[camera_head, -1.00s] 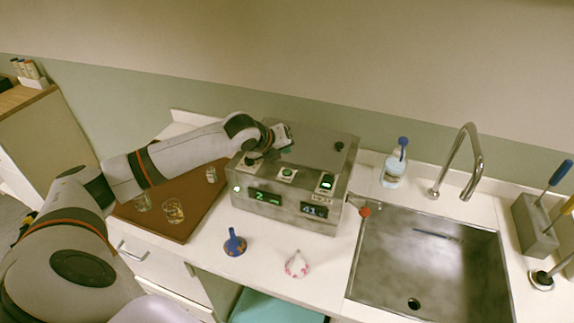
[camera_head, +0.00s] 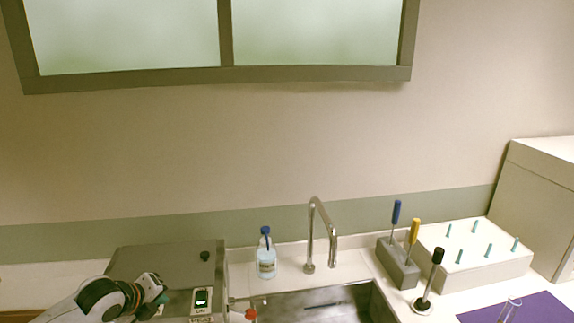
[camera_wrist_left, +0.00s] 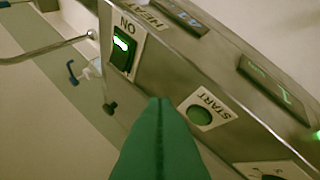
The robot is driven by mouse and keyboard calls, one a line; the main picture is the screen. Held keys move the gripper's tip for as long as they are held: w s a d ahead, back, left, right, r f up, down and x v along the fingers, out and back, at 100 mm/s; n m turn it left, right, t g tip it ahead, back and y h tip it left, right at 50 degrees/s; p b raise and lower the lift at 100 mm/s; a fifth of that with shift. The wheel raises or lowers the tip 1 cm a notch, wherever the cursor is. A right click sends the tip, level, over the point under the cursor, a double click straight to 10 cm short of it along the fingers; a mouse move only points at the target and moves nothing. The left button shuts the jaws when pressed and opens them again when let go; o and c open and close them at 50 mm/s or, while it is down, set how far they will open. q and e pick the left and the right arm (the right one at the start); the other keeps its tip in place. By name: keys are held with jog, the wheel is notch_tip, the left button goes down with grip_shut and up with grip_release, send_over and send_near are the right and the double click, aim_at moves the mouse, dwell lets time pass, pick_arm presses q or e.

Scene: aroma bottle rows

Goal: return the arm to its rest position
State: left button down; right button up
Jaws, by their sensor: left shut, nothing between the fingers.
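My left arm comes in at the lower left of the head view, with its left gripper (camera_head: 160,301) over the top front part of the grey metal machine (camera_head: 170,258). In the left wrist view the green fingers of my left gripper (camera_wrist_left: 163,104) are pressed together and empty. They point toward the machine's panel, close to the round green START button (camera_wrist_left: 200,115). Whether they touch it I cannot tell. The lit ON switch (camera_wrist_left: 122,45) also shows there. My right gripper is not in view.
A blue-capped bottle (camera_head: 266,258) stands beside the sink (camera_head: 330,299) and tap (camera_head: 310,262). A grey holder (camera_head: 392,265) with tools, a white box with pegs (camera_head: 478,268) and a purple mat (camera_head: 540,310) are at the right.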

pick_arm(q)
jog(key=s+d+f+n+g+h, duration=0.1)
jog(key=s+d+f+n, duration=0.3)
jog(key=s+d, duration=0.25)
jog(key=s+d+f+n+g, duration=0.1)
jog(key=s+d+f+n, duration=0.2)
jog(key=s+d+f, duration=0.3)
jog(key=s+f+n+g+y, duration=0.1)
jog(key=s+n+g+y, duration=0.15)
jog(key=s+n, duration=1.6)
notch_tip(320, 180, down, 34)
jog(key=s+m+g+b, duration=0.1)
jog(key=s+g+b, duration=0.15)
jog(key=b, duration=0.55)
jog(key=s+a+f+b, duration=0.2)
jog(key=s+f+b, duration=0.2)
jog(key=s+f, duration=1.2)
notch_tip(320, 180, down, 4)
jog(key=shift+a+r+b, duration=0.1)
jog(key=shift+a+b, duration=0.1)
jog(key=shift+b, duration=0.1)
